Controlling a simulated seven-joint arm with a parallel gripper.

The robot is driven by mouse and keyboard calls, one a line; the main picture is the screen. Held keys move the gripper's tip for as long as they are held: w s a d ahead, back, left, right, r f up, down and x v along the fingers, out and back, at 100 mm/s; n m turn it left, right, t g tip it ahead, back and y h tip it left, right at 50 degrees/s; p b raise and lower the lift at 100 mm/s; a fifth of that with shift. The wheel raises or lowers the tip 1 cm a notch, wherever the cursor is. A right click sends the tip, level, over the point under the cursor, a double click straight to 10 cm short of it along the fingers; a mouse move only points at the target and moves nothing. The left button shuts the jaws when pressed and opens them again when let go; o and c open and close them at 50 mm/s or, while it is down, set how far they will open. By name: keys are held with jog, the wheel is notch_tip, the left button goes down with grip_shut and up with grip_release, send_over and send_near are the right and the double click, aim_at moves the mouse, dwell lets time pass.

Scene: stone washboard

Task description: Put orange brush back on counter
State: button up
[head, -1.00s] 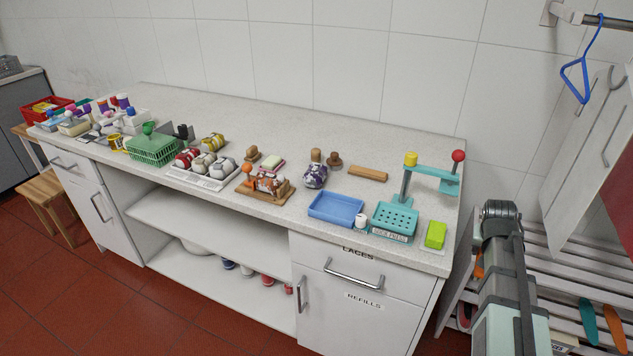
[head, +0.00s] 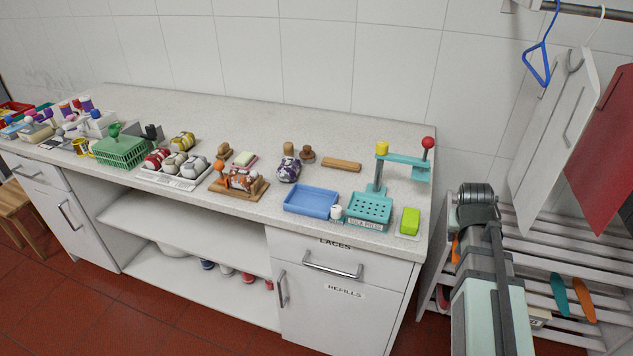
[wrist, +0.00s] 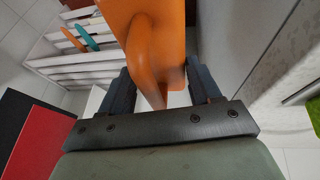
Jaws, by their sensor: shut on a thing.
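The orange brush (wrist: 155,35) fills the upper middle of the wrist view, between the dark fingers of my gripper (wrist: 162,88). My gripper is shut on it. Only part of the brush shows, so its bristles cannot be made out. The counter (head: 270,115) has a pale speckled top and stands left of my arm in the head view. In the head view my arm hides the gripper. A small orange patch (head: 456,248) shows beside my arm; I cannot tell whether it is the brush.
A blue tray (head: 311,202), a teal press (head: 368,211) and a green sponge (head: 410,221) stand at the counter's right end. The back of the counter is bare. A slatted rack (head: 535,265) stands right of it, with hanging boards and a blue hanger (head: 541,60) above.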

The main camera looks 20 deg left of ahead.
jog(key=w+a+r+n+y, duration=0.1)
jog(key=w+a+r+n, duration=0.2)
jog(key=w+a+r, duration=0.8)
jog(key=w+a+r+n+y, duration=0.1)
jog(key=w+a+r+n, duration=0.1)
jog(key=w+a+r, duration=0.95)
jog(key=s+a+f, duration=0.1)
jog(key=s+a, duration=0.5)
jog(key=a, duration=0.4)
jog(key=s+a+f, duration=0.1)
jog(key=s+a, duration=0.5)
jog(key=a, duration=0.4)
jog(key=shift+s+d+f, duration=0.1)
jog(key=shift+s+f, duration=0.05)
jog(key=shift+f, duration=2.35)
jog(key=shift+s+d+f, duration=0.1)
jog(key=shift+f, duration=2.4)
jog(key=shift+f, duration=0.5)
jog(key=o, duration=1.1)
